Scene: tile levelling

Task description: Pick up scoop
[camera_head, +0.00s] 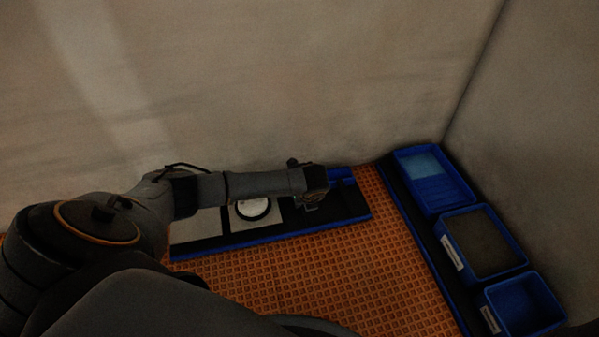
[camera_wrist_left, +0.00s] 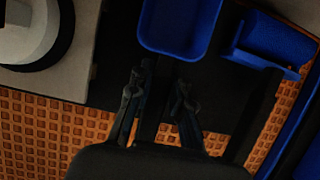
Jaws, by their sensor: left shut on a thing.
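In the left wrist view a blue scoop pan (camera_wrist_left: 180,28) is at the top centre, in front of my left gripper (camera_wrist_left: 158,92). A dark handle runs back from the pan between the two fingers, and the fingers are shut on it. The dark handle is hard to make out against the black surface. In the head view my left gripper (camera_head: 314,192) is over the right part of a black, blue-edged tray (camera_head: 352,213), and it hides most of the scoop. I cannot tell whether the scoop is lifted. My right gripper is not in view.
A white round item (camera_head: 252,208) sits on a grey tile left of the gripper. Another blue piece (camera_wrist_left: 275,38) lies right of the scoop. Blue bins (camera_head: 435,182), (camera_head: 483,243), (camera_head: 524,303) line the right side. Orange matting (camera_head: 330,265) is open in front. A wall stands behind.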

